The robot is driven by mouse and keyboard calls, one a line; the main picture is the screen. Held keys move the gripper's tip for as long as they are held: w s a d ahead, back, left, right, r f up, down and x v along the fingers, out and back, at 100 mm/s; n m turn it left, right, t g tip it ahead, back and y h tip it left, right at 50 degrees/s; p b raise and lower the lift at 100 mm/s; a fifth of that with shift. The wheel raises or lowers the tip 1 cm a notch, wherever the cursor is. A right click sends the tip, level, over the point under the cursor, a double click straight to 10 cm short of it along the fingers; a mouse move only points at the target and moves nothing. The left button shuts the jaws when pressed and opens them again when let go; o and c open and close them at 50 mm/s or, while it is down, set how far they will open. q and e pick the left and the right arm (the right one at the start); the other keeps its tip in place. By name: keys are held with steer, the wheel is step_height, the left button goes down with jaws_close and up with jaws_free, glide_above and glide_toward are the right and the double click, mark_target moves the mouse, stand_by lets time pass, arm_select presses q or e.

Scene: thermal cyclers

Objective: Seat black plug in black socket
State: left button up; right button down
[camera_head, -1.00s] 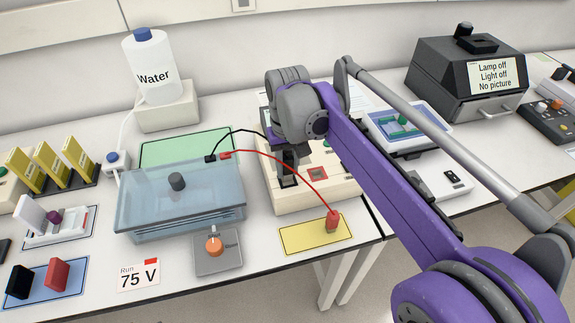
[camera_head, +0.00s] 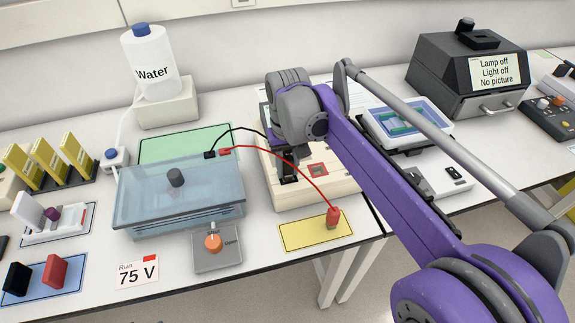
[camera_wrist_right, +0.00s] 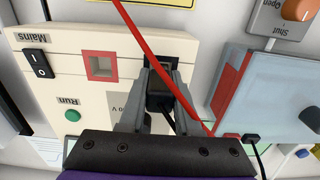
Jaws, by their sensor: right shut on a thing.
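My right gripper (camera_wrist_right: 160,88) is shut on the black plug (camera_wrist_right: 158,100), which points down at the top of the cream power unit (camera_wrist_right: 200,50). A black lead (camera_head: 238,129) runs from the tank to behind the wrist. My left gripper is out of view.
The red plug (camera_head: 333,218) stands on the yellow mat (camera_head: 300,237), and its red lead (camera_head: 290,163) arches past the gripper. The clear blue tank (camera_head: 180,205) is close on the left. The unit also has a mains switch (camera_wrist_right: 40,63) and green Run button (camera_wrist_right: 72,115).

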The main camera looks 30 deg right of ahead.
mark_target(287, 158)
steer(key=shift+f, duration=0.4)
steer(key=c, duration=0.5)
jaws_free()
step_height(287, 158, up, 11)
steer(key=shift+p, duration=0.4)
